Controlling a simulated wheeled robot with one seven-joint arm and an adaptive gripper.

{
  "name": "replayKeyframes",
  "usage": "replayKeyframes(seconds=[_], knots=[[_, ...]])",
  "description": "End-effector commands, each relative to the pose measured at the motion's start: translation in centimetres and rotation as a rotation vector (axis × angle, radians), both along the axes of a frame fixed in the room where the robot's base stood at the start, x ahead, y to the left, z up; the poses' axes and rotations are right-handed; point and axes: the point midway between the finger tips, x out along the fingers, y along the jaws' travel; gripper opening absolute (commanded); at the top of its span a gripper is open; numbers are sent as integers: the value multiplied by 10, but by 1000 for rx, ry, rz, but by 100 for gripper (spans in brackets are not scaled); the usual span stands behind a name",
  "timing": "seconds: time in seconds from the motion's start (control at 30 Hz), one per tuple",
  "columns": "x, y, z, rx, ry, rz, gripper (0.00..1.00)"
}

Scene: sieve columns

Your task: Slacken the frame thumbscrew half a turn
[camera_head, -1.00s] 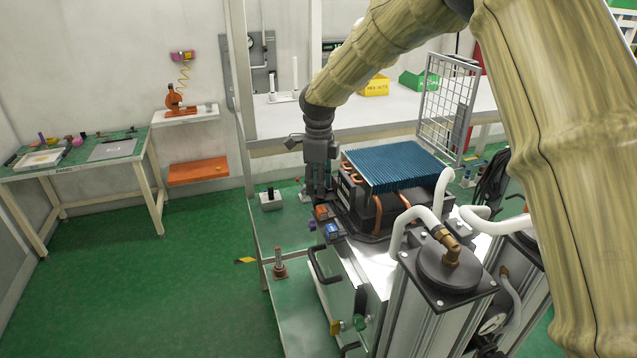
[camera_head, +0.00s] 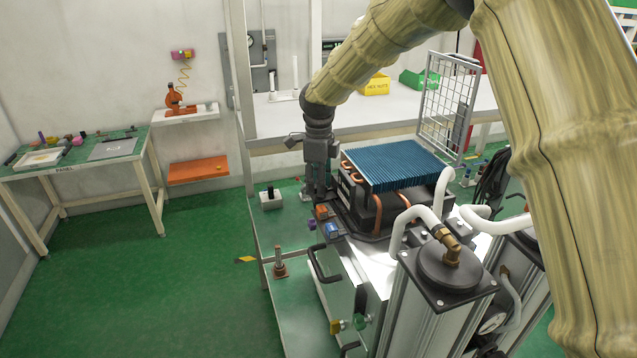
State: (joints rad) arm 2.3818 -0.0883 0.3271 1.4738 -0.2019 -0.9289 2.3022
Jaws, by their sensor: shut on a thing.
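My gripper (camera_head: 318,192) points down at the left rear corner of the machine's black frame, beside the blue-finned cooler (camera_head: 396,165). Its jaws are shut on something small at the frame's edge. The frame thumbscrew itself cannot be made out; the fingers and the small scale hide that spot. The black frame (camera_head: 372,238) lies around the foot of the cooler on the white machine top.
An orange block (camera_head: 321,212) and a blue block (camera_head: 332,230) sit just in front of my gripper. Two metal columns with white hoses (camera_head: 404,222) stand at the front right. A wire rack (camera_head: 447,105) stands behind the cooler. A green bench (camera_head: 283,215) lies left.

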Motion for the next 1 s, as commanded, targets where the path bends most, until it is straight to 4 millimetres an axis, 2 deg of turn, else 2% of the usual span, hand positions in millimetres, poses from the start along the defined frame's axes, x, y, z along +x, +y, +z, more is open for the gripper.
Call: replayKeyframes(seconds=[0.03,0.83,0.87,0.9,1.0], knots=[[3,-1,5,1,-9,-1,9],[4,-1,7,2,-12,-2,9],[4,-1,7,2,-12,-2,38],[4,-1,7,1,-12,-1,41],[3,-1,5,1,-9,-1,41]])
